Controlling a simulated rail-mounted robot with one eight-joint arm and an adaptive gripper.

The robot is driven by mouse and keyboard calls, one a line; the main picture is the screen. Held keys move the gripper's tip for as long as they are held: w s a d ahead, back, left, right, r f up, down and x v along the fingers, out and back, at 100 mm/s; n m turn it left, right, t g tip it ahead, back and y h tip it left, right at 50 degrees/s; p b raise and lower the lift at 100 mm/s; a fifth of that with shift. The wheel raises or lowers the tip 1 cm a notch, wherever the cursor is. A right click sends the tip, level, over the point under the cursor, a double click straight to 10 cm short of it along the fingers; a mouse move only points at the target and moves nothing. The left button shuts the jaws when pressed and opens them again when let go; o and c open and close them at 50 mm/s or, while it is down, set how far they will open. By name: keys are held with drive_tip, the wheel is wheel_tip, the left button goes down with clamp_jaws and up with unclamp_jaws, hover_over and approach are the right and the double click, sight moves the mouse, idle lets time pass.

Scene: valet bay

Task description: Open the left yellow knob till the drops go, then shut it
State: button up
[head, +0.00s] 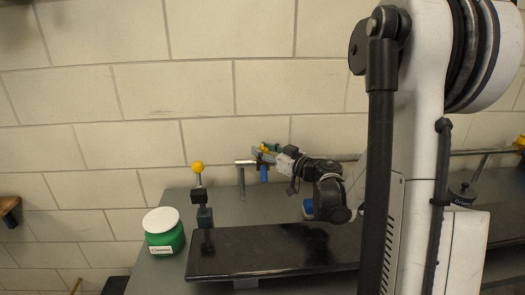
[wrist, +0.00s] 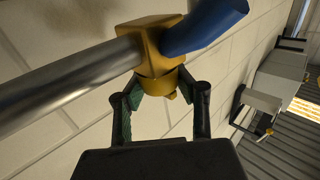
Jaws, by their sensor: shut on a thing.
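The left yellow knob (wrist: 162,84) is on a yellow valve body (wrist: 160,42) on a metal pipe in the wrist view. My gripper (wrist: 166,92) has its two green-padded fingers on either side of the knob, shut on it. A blue spout (wrist: 205,27) comes off the valve body; in the head view the spout (head: 264,173) hangs down under my gripper (head: 264,151) near the wall. In the head view my gripper largely hides the knob. No drops are visible at the spout.
A yellow ball on a black jointed stand (head: 197,168) and a green tub with white lid (head: 164,231) stand left. A grey post (head: 241,179) stands near the spout. A black slab (head: 270,250) lies in front.

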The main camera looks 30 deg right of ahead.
drive_tip(key=shift+n+y, duration=0.3)
drive_tip(key=shift+y, duration=0.1)
drive_tip(key=shift+c, duration=0.2)
drive_tip(key=o, duration=1.3)
drive_tip(key=shift+s, duration=0.1)
drive_tip(key=v, duration=1.2)
drive_tip(key=shift+r, duration=0.2)
